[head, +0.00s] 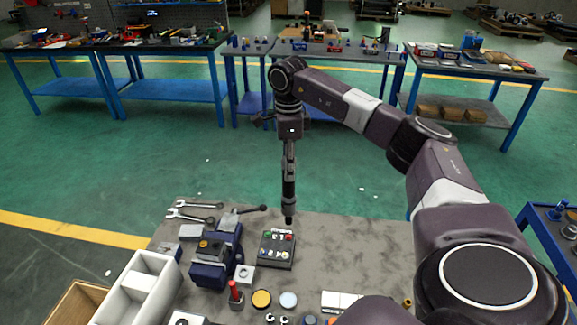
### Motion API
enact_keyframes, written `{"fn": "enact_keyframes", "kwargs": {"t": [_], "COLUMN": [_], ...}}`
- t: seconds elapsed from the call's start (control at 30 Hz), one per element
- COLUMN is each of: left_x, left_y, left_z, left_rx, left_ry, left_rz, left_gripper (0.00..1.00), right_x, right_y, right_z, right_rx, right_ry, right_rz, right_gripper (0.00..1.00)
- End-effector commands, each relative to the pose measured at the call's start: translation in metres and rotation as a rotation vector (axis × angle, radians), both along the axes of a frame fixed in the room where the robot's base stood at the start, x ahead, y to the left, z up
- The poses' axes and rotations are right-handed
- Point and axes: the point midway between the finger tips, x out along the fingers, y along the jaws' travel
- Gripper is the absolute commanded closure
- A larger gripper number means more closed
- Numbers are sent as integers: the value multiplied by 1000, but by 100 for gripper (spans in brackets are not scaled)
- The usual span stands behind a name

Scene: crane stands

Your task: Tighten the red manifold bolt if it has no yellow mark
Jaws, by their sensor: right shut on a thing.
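The manifold (277,256) is a small dark block on the grey workbench, with several small coloured bolt heads on top. A red bolt (290,238) appears near its far right corner. It is too small to tell whether it bears a yellow mark. My right gripper (290,138) is shut on a long dark driver-like tool (288,185), held upright. The tool's tip is over the manifold's far right corner, close to the red bolt. I cannot tell whether they touch. My left gripper is not in view.
A blue vise (215,262) stands left of the manifold, with wrenches (190,212) behind it. A white divided tray (135,290) is front left. A red-handled item (235,291) and round discs (261,299) lie in front. The bench right of the manifold is clear.

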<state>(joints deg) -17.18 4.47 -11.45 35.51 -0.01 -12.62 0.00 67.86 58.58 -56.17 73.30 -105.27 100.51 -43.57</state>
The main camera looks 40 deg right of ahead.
Motion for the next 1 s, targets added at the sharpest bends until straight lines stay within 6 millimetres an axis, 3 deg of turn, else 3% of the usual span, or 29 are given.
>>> {"fn": "enact_keyframes", "kwargs": {"t": [0.37, 1.0], "left_x": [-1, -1], "left_y": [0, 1], "left_z": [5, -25], "left_rx": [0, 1], "left_ry": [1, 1], "left_rz": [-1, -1], "left_gripper": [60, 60], "right_x": [1, 1], "right_y": [1, 1], "right_z": [2, -49], "right_rx": [0, 0], "right_ry": [-1, -3], "right_rz": [3, 3], "right_gripper": [100, 100]}}
